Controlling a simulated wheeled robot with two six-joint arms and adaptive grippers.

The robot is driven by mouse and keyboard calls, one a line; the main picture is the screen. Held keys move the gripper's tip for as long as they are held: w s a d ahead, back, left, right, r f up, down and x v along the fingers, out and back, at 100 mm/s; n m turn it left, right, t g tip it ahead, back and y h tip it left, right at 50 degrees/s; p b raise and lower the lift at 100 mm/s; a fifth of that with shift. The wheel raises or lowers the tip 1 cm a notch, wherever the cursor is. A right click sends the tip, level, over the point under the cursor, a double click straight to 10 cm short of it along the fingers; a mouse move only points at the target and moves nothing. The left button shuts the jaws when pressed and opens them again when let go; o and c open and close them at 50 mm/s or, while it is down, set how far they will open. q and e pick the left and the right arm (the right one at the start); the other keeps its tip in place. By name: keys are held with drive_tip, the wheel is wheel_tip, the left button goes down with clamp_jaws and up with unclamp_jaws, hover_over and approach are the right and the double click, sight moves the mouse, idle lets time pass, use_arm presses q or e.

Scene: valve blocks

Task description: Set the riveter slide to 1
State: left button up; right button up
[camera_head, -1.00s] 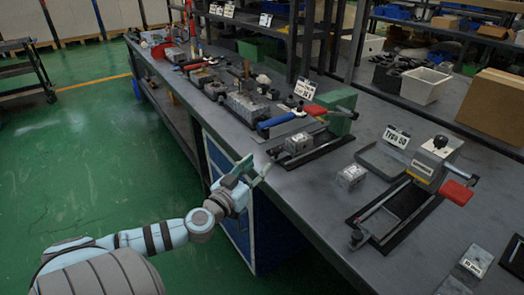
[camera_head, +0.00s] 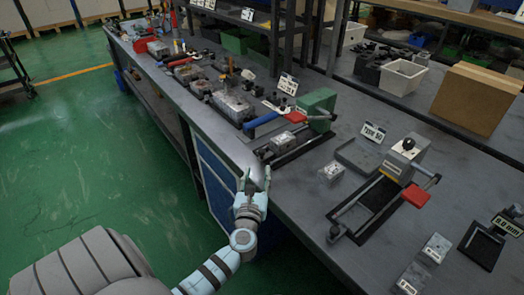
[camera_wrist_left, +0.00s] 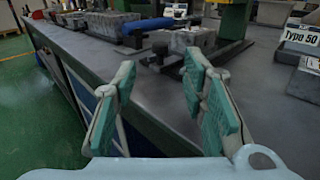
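Two lever devices with slide rails stand on the grey workbench (camera_head: 300,205); I cannot tell which is the riveter. The other has a grey body (camera_head: 404,158), a red grip (camera_head: 416,196) and a long black rail (camera_head: 370,207). My left gripper (camera_head: 257,178) is open and empty at the bench's front edge, apart from both devices. The left wrist view shows its spread fingers (camera_wrist_left: 160,65) facing the green device (camera_wrist_left: 233,20). My right gripper is not in view.
A "Type 50" sign (camera_head: 373,132) and a small metal block (camera_head: 331,172) lie between the devices. More small blocks (camera_head: 436,248) sit at the right. A cardboard box (camera_head: 476,98) and white bin (camera_head: 404,76) stand behind. The bench strip before the rails is clear.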

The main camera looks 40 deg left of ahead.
sight(261, 153)
use_arm(q)
drive_tip(key=b+x, duration=0.2)
drive_tip(key=x, duration=0.8)
drive_tip(key=shift+w+a+f, duration=0.1)
drive_tip(key=shift+w+f, duration=0.05)
drive_tip(key=shift+w, duration=0.05)
drive_tip(key=shift+w+a+b, duration=0.3)
drive_tip(key=shift+w, duration=0.25)
clamp_jaws()
